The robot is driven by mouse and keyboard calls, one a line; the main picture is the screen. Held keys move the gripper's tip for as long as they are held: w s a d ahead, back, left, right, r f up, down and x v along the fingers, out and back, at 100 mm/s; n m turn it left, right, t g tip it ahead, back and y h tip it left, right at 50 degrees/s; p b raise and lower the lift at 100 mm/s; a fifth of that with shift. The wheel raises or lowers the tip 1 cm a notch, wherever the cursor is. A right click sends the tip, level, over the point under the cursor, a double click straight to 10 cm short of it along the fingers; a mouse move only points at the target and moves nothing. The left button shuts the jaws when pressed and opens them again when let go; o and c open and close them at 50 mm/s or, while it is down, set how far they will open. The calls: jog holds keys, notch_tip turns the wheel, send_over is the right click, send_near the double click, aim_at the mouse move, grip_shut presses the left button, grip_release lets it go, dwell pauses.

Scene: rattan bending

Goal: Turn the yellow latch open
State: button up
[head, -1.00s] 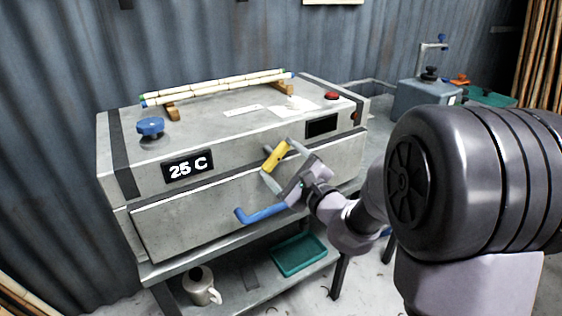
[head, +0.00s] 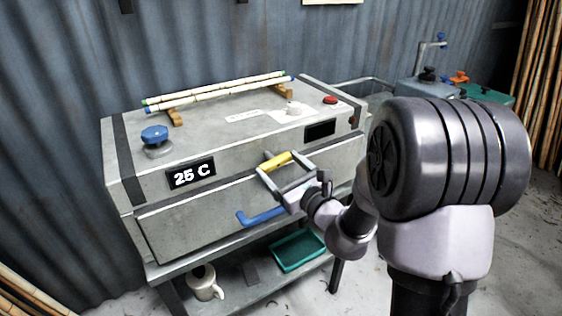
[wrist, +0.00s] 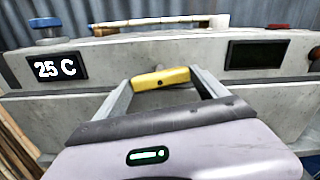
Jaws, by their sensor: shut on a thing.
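The yellow latch (head: 276,161) is on the front of the grey steamer box (head: 190,213), between the temperature display and the dark panel. It lies close to horizontal, its right end a little higher in the head view. My gripper (head: 277,166) is shut on the latch, one finger at each end. The gripper also shows in the wrist view (wrist: 163,80). The blue handle (head: 261,217) is below the latch, on the front of the box.
The display (head: 190,173) reads 25 C. A blue knob (head: 154,134), a red button (head: 330,100) and bamboo-like rods (head: 215,91) are on top of the box. A teal tray (head: 298,250) and a mug (head: 204,282) are on the shelf below.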

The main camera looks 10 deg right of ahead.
jog(key=shift+m+p, duration=0.65)
jog(key=shift+m, duration=0.35)
jog(key=o, duration=1.3)
